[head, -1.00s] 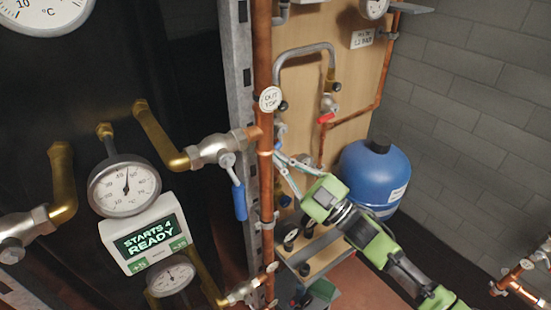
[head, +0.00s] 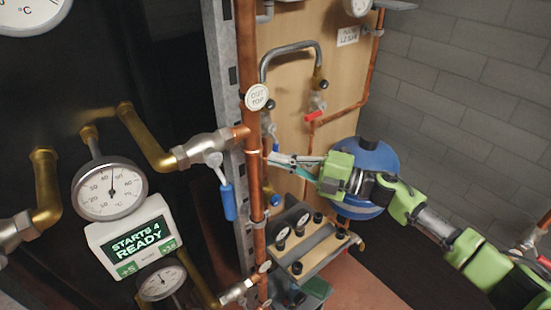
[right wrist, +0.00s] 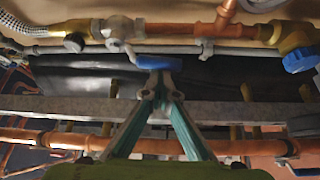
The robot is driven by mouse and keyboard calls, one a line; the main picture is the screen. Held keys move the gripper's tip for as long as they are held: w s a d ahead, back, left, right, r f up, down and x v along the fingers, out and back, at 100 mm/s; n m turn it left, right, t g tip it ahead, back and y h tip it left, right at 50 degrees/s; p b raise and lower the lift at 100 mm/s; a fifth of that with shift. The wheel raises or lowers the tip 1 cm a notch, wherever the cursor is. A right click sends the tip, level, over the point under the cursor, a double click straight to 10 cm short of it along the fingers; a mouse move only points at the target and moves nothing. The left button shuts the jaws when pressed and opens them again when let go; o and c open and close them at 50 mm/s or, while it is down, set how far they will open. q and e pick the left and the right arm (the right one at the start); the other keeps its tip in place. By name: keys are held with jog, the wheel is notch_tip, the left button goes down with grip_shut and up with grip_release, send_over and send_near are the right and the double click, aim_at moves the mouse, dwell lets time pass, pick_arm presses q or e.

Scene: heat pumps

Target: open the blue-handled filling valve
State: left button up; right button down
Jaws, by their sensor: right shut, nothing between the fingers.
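The filling valve (right wrist: 120,28) has a silver body and lever with a blue handle (right wrist: 158,62), at the upper middle of the right wrist view. In the head view only a small bit of its blue handle (head: 276,148) shows behind the upright copper pipe. My right gripper (head: 271,157) reaches in from the right, beside that pipe. Its fingers are shut and empty. In the right wrist view the fingertips (right wrist: 160,88) meet right at the blue handle's near side; I cannot tell whether they touch it. My left gripper is not in view.
The upright copper pipe (head: 249,70) stands close to the fingers. Another blue lever (head: 229,202) hangs on a nearer valve at left. A red-handled valve (head: 314,116) is on the board. A blue tank (head: 372,155) stands behind my right gripper. A gauge rack (head: 305,245) is below.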

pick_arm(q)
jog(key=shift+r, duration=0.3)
pick_arm(e)
jog(key=shift+w+d+n+h, duration=0.4)
jog(key=shift+n, duration=0.2)
jog(key=shift+r, duration=0.1)
